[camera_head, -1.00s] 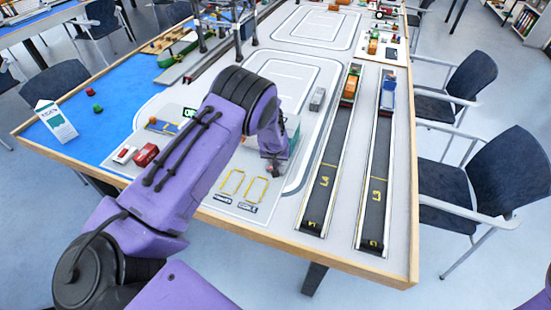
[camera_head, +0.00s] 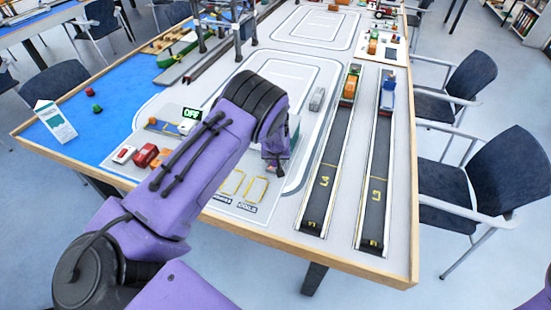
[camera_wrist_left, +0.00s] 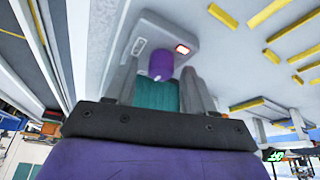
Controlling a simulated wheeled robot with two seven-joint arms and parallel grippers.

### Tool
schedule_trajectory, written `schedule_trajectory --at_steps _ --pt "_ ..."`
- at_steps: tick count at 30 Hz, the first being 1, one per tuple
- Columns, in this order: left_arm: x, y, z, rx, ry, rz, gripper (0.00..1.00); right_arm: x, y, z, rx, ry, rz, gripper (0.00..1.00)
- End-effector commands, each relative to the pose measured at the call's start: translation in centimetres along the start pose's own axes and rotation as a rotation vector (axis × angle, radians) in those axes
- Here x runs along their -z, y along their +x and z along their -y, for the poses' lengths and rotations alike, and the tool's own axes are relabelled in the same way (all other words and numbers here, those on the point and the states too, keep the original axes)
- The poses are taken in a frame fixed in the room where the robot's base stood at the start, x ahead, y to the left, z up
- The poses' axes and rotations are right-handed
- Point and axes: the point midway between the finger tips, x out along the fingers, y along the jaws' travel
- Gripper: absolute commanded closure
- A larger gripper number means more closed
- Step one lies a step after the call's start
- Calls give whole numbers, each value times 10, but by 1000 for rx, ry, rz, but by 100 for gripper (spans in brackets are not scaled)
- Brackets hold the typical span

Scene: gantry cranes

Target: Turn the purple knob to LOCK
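The purple knob (camera_wrist_left: 161,64) shows in the left wrist view on a grey panel (camera_wrist_left: 165,27). The panel has a red-lit label (camera_wrist_left: 182,49) on one side of the knob and a pale label (camera_wrist_left: 138,46) on the other; I cannot read either. My left gripper (camera_wrist_left: 160,75) is open, with one finger on each side of the knob and a gap visible. I cannot tell how deep the knob sits between them. A teal part lies below it between the fingers. In the head view the left gripper (camera_head: 276,162) hides the knob. My right gripper is out of view.
A green OFF sign (camera_head: 191,113) stands left of my arm, near small vehicles including a red one (camera_head: 145,155). Yellow-outlined bays (camera_head: 256,191) lie in front of the gripper. Two dark lanes (camera_head: 330,165) run along the right side of the table.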

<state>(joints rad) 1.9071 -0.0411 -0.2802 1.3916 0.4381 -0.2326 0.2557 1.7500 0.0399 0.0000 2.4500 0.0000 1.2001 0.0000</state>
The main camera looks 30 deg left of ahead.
Motion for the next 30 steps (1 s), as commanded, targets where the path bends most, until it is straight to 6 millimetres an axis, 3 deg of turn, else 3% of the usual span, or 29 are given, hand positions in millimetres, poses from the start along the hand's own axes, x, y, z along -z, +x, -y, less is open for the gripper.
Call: schedule_trajectory --at_steps 8,21,30 --pt "1 -7 0 -1 0 -1 46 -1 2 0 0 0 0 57" --pt "0 -96 0 -1 1 -2 46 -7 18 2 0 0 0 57" --pt "0 -106 0 0 0 0 46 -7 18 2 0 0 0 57"
